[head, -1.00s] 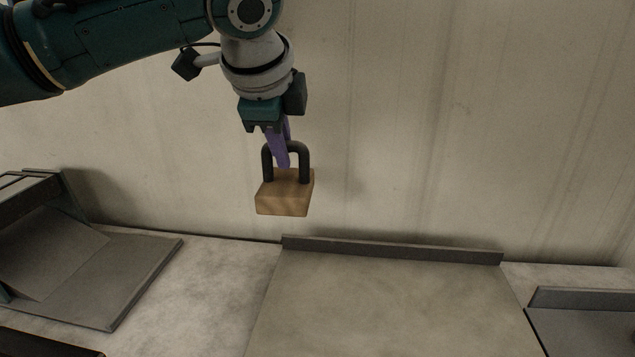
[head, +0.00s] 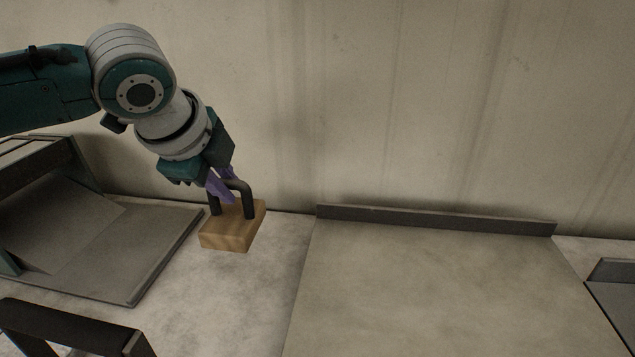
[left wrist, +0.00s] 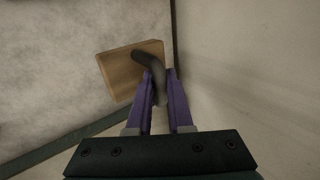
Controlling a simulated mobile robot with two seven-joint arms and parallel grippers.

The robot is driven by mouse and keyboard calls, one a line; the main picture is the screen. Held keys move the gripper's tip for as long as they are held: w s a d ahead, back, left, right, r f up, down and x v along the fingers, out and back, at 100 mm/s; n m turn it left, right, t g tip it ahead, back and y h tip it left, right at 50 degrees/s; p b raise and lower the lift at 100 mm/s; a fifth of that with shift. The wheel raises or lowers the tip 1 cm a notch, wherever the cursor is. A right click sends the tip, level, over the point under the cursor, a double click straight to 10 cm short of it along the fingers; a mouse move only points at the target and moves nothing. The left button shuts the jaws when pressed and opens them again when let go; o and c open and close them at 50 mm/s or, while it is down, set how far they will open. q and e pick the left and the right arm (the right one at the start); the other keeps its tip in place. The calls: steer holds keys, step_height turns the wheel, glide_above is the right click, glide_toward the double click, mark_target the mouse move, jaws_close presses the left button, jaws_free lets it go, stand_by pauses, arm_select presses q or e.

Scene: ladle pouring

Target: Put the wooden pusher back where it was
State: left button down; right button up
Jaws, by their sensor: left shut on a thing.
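The wooden pusher (head: 230,234) is a light wooden block with a dark arched handle on top. My left gripper (head: 222,186) is shut on the handle, its purple fingers pinching it from above. The block hangs slightly tilted near the back wall, over the pale counter strip between the two grey plates. Whether it touches the counter I cannot tell. In the left wrist view the pusher (left wrist: 120,72) shows beyond the purple fingers (left wrist: 159,75), which close around the dark handle. My right gripper does not show.
A grey metal tray with a sloped part (head: 140,270) lies at left. A large flat plate with a raised back edge (head: 430,290) fills the middle right. A dark frame (head: 75,328) stands at the lower left. The pale counter (head: 245,290) between them is bare.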

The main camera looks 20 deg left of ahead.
mark_target(230, 215)
arm_select(q)
steer(key=shift+f+b, duration=0.55)
steer(key=shift+f, duration=2.35)
steer(key=shift+f, duration=0.15)
steer(key=c, duration=0.8)
jaws_free()
steer(key=shift+s+r, duration=0.1)
steer(key=shift+r, duration=0.4)
steer(key=shift+p+v, duration=1.65)
steer(key=shift+v, duration=4)
